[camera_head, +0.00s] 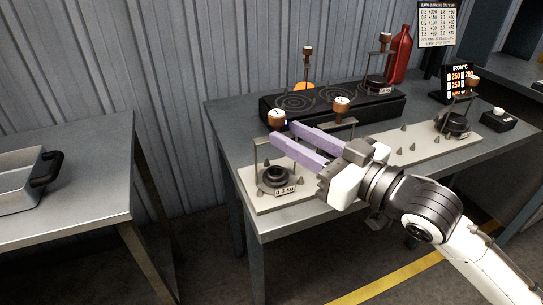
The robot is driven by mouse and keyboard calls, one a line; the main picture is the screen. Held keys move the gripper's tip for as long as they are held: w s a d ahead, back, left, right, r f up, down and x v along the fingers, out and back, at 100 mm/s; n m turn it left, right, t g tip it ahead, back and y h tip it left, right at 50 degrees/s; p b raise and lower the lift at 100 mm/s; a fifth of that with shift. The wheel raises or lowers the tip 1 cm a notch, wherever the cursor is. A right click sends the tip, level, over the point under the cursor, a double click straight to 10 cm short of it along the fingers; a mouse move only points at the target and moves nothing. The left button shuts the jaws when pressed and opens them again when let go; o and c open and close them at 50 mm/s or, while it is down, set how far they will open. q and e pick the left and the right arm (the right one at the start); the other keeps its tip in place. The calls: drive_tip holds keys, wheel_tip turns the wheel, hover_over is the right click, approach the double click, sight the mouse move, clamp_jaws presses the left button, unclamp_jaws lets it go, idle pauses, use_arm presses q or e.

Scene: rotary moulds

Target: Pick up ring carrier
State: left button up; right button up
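A dark round ring carrier (277,178) with a "0.2 kg" tag sits at the left end of a pale plate (262,203) on the table. A thin metal frame rises beside it, topped by a brown knob (276,118) with a white face. My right gripper (284,133) reaches in from the right with two lilac fingers. The fingers are apart, their tips just below and right of that knob; I cannot tell whether they touch the frame, which they partly hide. Another dark carrier (454,124) stands at the plate's right end. My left gripper is not in view.
A black hotplate (333,106) lies behind the plate, with a tagged dark carrier (376,84) on its right. Another knob (341,104) stands close beyond the fingers. A red bottle (399,55) is at the back. A metal tray (17,190) sits on the left table.

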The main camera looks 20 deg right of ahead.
drive_tip(key=x, duration=0.8)
drive_tip(key=shift+a, duration=0.15)
drive_tip(key=c, duration=0.7)
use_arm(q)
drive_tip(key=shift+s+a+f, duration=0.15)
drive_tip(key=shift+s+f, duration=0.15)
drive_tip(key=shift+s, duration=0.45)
use_arm(e)
clamp_jaws()
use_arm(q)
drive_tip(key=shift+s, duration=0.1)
use_arm(e)
drive_tip(key=shift+r, duration=0.1)
